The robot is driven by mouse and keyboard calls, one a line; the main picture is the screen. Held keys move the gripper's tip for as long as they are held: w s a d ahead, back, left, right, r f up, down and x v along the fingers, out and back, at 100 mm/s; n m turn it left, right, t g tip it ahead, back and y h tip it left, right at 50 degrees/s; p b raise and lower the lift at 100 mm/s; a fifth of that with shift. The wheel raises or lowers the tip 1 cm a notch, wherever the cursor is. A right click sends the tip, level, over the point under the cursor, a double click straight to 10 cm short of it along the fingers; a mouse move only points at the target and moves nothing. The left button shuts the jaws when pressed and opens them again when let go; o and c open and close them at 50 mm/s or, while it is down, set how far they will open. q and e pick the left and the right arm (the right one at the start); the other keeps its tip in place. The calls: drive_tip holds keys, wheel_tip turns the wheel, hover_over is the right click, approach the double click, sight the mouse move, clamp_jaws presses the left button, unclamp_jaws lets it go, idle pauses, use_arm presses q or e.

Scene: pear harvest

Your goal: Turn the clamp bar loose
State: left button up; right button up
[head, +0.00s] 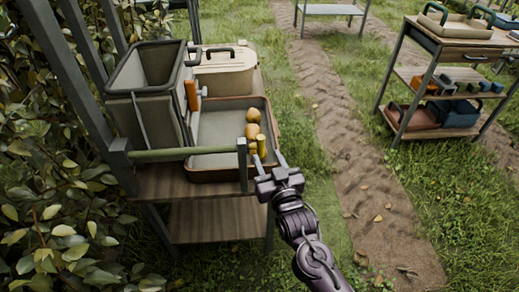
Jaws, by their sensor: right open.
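A green bar (185,153) runs level across the front of the wooden shelf, from the left post to a short grey post (242,165). A short upright orange bar (192,95) sits against the right side of the tall grey bin (150,110), with a pale knob beside it. I cannot tell for certain which of these is the clamp bar. My right gripper (269,162) is open at the shelf's front right corner, right of the grey post and apart from the orange bar. My left gripper is not in view.
A brown-rimmed tray (215,176) holds a few yellow-brown pears (253,116) and a small yellow cylinder (261,147) near my right fingertips. A cream lidded case (224,73) stands behind it. A shelved cart (440,70) stands at right, across a dirt path. Leafy bushes crowd the left.

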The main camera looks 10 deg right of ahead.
sight(262, 142)
drive_tip(key=w, duration=0.4)
drive_tip(key=w+a, duration=0.1)
drive_tip(key=w, duration=0.2)
drive_tip(key=shift+r, duration=0.3)
drive_tip(key=shift+w+a+f, duration=0.1)
drive_tip(key=shift+w+a, duration=0.05)
drive_tip(key=shift+w, duration=0.35)
clamp_jaws()
drive_tip(key=shift+p, duration=0.35)
